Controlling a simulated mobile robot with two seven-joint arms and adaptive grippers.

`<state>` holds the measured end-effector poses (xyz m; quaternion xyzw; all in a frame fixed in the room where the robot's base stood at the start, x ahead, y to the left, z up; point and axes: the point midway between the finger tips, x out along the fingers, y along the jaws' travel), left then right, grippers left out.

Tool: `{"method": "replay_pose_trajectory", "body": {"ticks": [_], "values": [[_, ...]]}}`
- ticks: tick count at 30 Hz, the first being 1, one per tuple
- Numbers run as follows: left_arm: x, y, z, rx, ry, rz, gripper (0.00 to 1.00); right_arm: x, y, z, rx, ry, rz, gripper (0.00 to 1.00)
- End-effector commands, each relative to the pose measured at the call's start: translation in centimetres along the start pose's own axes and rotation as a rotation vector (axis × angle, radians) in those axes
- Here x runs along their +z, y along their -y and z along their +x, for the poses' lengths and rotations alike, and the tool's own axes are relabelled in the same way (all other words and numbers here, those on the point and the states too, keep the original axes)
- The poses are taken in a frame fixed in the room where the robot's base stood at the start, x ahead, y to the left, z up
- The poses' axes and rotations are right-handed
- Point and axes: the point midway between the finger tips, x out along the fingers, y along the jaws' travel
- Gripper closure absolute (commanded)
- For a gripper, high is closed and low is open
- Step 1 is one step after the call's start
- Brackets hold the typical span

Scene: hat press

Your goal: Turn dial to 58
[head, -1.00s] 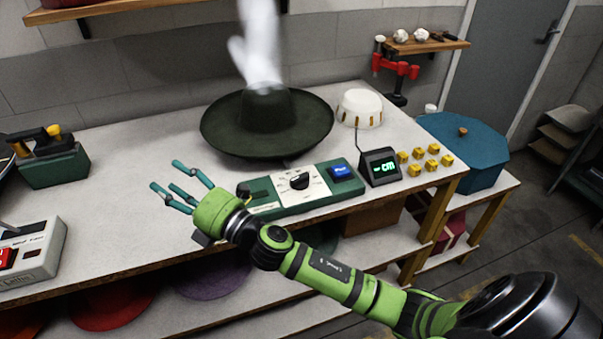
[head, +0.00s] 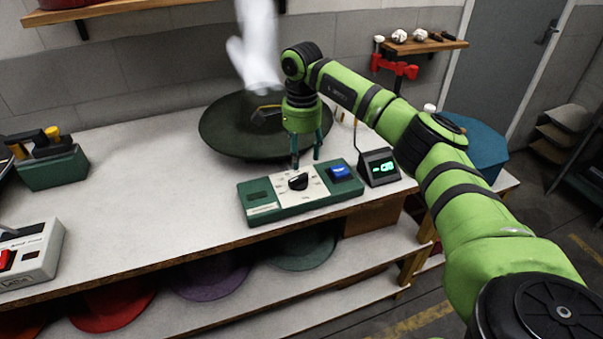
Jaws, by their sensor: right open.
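The dial (head: 298,181) is a black knob on a white scale plate in a green control panel (head: 262,208) near the table's front edge. A blue button (head: 340,172) sits on the panel to the right of the dial. A small black display (head: 379,167) with green glowing characters, too small to read surely, stands right of the panel. My right gripper (head: 306,158) points down with its teal fingers open and empty, just behind and above the dial, apparently not touching it. My left gripper is not in view.
A wide dark green hat (head: 228,125) lies behind the gripper, with white steam (head: 257,45) above it. A green box with yellow handles (head: 53,166) and a grey box with a red switch (head: 30,252) stand at left. The table's left middle is clear.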

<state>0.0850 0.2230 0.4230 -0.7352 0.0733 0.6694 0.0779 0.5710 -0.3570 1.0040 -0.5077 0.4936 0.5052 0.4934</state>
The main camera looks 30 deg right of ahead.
Motion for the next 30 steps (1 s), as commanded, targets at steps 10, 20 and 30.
{"method": "replay_pose_trajectory", "body": {"ticks": [10, 20, 30], "values": [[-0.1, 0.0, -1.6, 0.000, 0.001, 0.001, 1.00, 0.1, -0.1, 4.9, 0.006, 0.001, 0.001, 0.48], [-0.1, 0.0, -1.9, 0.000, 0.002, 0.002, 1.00, 0.1, 0.0, 6.8, 0.001, 0.002, 0.000, 0.48], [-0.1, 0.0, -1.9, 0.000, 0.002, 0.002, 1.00, 0.1, 0.0, 6.8, 0.001, 0.002, 0.000, 1.00]]}}
